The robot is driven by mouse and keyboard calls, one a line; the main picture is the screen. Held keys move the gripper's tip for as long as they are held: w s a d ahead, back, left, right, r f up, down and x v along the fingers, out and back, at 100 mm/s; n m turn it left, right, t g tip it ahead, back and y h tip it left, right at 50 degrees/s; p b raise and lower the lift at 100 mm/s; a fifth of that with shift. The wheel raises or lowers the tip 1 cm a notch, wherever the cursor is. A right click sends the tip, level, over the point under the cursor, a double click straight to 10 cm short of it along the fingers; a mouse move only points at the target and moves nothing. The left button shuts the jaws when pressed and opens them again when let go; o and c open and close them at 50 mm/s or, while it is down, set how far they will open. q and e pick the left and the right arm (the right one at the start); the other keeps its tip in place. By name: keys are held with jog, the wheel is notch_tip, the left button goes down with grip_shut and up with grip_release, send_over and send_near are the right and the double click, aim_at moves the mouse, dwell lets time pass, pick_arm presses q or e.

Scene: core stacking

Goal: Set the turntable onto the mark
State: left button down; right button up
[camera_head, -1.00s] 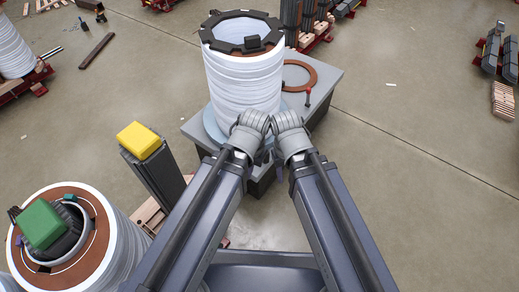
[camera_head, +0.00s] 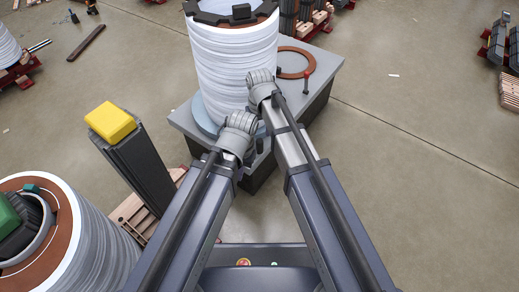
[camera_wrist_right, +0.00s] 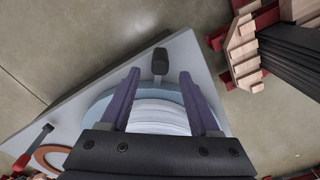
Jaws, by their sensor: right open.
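A pale blue round disc, which looks like the turntable (camera_head: 207,126), lies on a grey table (camera_head: 320,72) under a tall white ribbed cylinder (camera_head: 232,60). It also shows in the right wrist view (camera_wrist_right: 97,108). My right gripper (camera_wrist_right: 160,73) is open, its two purple fingers apart over the disc and the cylinder's edge. A black knob (camera_wrist_right: 160,62) on a short post shows just past the fingertips; nothing is seen gripped. In the head view my right wrist hides part of the cylinder. My left gripper (camera_head: 245,168) is mostly hidden by its wrist. I cannot make out a mark.
A dark post with a yellow block (camera_head: 110,120) and another white cylinder (camera_head: 95,240) stand at left.

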aim_at(260, 146)
jog(key=shift+f, duration=0.1)
notch_tip(260, 146, down, 8)
jog(key=b, duration=0.7)
jog(key=shift+r+b, duration=0.2)
jog(key=shift+b, duration=0.2)
grip_shut()
dwell(0.9)
